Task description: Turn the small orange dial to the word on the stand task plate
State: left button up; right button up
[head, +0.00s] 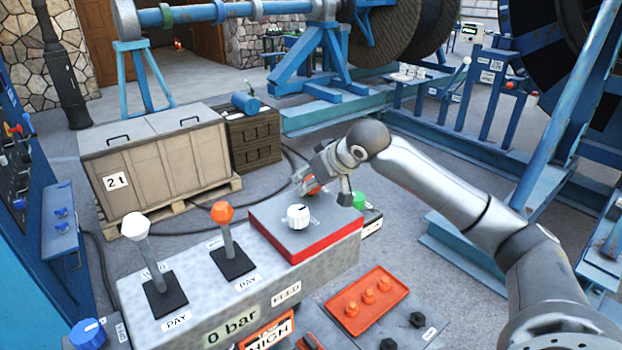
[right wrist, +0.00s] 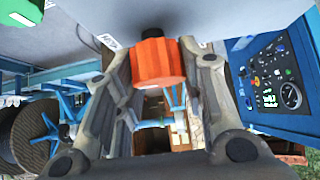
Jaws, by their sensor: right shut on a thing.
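The small orange dial (head: 312,187) is on the far side of the grey and red box (head: 275,226), mostly hidden by my right gripper (head: 322,183). In the right wrist view the orange dial (right wrist: 157,65) shows large and faceted, between the two fingers of my right gripper (right wrist: 157,60), which are shut on it. A small white label (right wrist: 108,41) lies beside the dial; I cannot read it surely. I cannot tell which plate is the stand task plate. My left gripper is not in view.
A white dial (head: 298,216) stands on the box close to my right gripper. An orange-knobbed lever (head: 225,232) and a white-knobbed lever (head: 142,248) rise to the left. An orange panel (head: 385,290) with knobs lies in front.

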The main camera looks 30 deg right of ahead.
jog(key=o, duration=1)
jog(key=v, duration=1.2)
